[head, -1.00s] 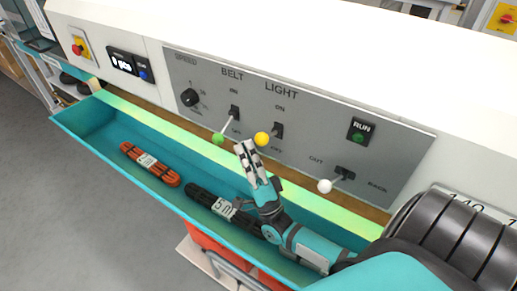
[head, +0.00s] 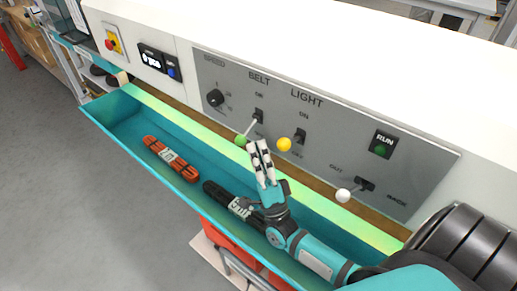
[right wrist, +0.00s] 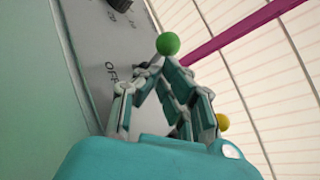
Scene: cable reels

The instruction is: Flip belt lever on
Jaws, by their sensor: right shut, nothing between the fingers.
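The belt lever has a green ball knob (head: 241,141) and a rod slanting down and out from its slot (head: 258,116) under the word BELT. Its knob hangs near the lower OFF label. My right gripper (head: 260,147) is shut and empty, its fingertips just right of the green knob in the head view. In the right wrist view the green knob (right wrist: 168,43) shows just beyond the closed fingertips (right wrist: 163,64); whether they touch cannot be told. My left gripper is not in view.
The light lever's yellow knob (head: 284,144) is close to the right of my fingers. A white-knobbed lever (head: 343,195) and a RUN button (head: 381,147) are farther right. A teal trough (head: 115,121) below holds an orange bundle (head: 172,159) and a black bundle (head: 228,200).

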